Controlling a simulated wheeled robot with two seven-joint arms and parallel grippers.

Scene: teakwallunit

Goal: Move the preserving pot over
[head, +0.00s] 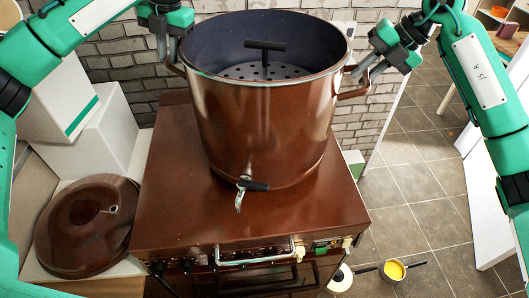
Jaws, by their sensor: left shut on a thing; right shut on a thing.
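The preserving pot (262,110) is large, brown and open at the top, with a tap (247,187) low on its front. A perforated insert (265,70) with a dark T-shaped handle shows inside. The pot is upright over the brown stove top (180,215); I cannot tell whether it touches it. My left gripper (172,58) is shut on the pot's left handle, which it mostly hides. My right gripper (362,76) is shut on the pot's right handle (354,90).
A round brown lid (87,225) lies at the left of the stove, near white boxes (95,140). A brick wall (365,120) stands behind. A yellow-filled pan (394,270) is low at the right. Tiled floor (425,180) is open at the right.

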